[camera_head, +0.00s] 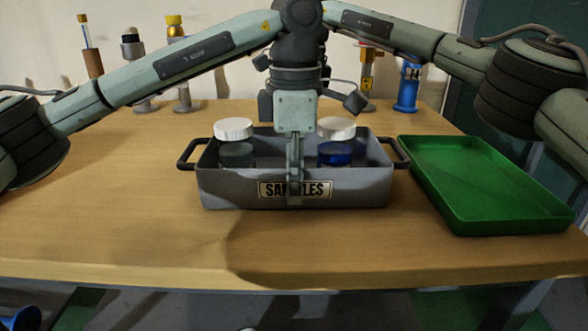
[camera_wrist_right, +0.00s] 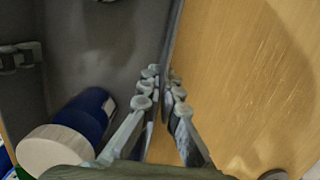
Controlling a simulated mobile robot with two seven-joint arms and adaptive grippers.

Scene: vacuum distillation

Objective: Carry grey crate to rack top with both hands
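The grey crate (camera_head: 222,190) stands level on the wooden table, with a "SAMPLES" label on its front and a dark handle at each end. Inside are a dark jar (camera_head: 236,155) and a blue jar (camera_head: 335,155), both with white lids. My left gripper (camera_head: 295,190) points down at the middle of the crate's front wall, over the label; its finger gap is hidden.
A green tray (camera_head: 487,226) lies close to the crate's right handle. Behind, a blue stand (camera_head: 407,90) and other small apparatus stand along the back of the table. The table is bare left of and in front of the crate. I cannot identify the rack.

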